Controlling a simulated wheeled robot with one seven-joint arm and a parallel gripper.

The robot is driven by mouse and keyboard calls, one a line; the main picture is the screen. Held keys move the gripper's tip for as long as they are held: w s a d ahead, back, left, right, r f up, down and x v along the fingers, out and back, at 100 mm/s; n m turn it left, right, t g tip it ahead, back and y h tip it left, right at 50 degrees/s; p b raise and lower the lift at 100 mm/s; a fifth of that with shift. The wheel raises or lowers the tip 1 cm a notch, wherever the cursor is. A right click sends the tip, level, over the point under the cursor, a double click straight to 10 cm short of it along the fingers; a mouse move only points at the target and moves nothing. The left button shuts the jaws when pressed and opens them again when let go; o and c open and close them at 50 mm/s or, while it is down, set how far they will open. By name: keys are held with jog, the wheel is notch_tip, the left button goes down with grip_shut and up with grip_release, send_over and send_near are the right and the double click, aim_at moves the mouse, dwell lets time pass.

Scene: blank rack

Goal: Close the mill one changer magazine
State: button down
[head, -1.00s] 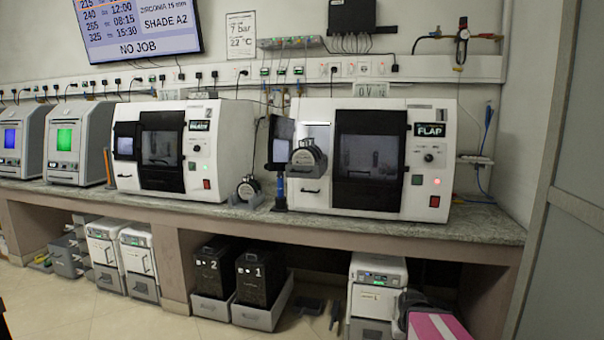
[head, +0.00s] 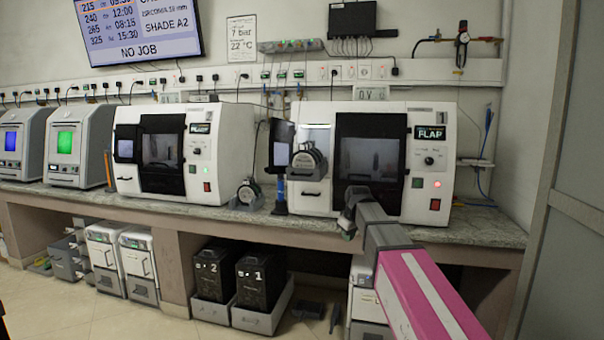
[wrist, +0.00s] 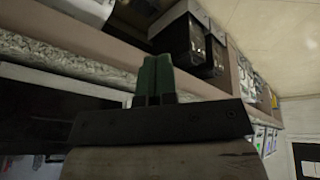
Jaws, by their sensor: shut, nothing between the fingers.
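Mill one (head: 420,208) is the white machine on the right of the bench, marked 1, with its display reading FLAP. Its changer magazine (head: 308,162), a round grey and dark unit, sits out at the opening left of the dark window. A dark flap (head: 281,146) stands swung open at the left edge of this opening. My gripper (head: 347,224) is low in front of the mill, near the bench edge, right of and below the magazine, apart from it. In the wrist view its greenish fingers (wrist: 157,76) are together and empty.
Mill two (head: 228,130) stands to the left, with a round grey unit (head: 247,195) on the bench between the mills. A dark and blue upright item (head: 280,195) stands by mill one's left corner. The bench edge (head: 270,225) runs below; a grey panel (head: 565,200) is at right.

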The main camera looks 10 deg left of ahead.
aim_at(302, 171)
jog(key=w+a+r+n+t+y, duration=0.15)
jog(key=a+r, duration=0.35)
jog(key=r, duration=0.5)
jog(key=a+r+n, duration=0.3)
jog(key=a+r, duration=0.3)
jog(key=r, duration=0.4)
jog(key=a+r+n+t+y, duration=0.15)
jog(key=a+r, duration=0.35)
jog(key=r, duration=0.5)
jog(key=shift+n+g+h, duration=0.3)
jog(key=shift+n+g, duration=0.1)
jog(key=shift+g, duration=0.1)
jog(key=shift+w+a+f, duration=0.45)
jog(key=shift+w+f, duration=1)
jog(key=shift+f, duration=0.15)
jog(key=shift+w+a+f, duration=0.5)
jog(key=shift+w+f, duration=0.95)
jog(key=shift+f, duration=0.1)
jog(key=shift+w+a+f, duration=0.45)
jog(key=shift+w+f, duration=1)
jog(key=shift+f, duration=0.15)
jog(key=shift+w, duration=0.1)
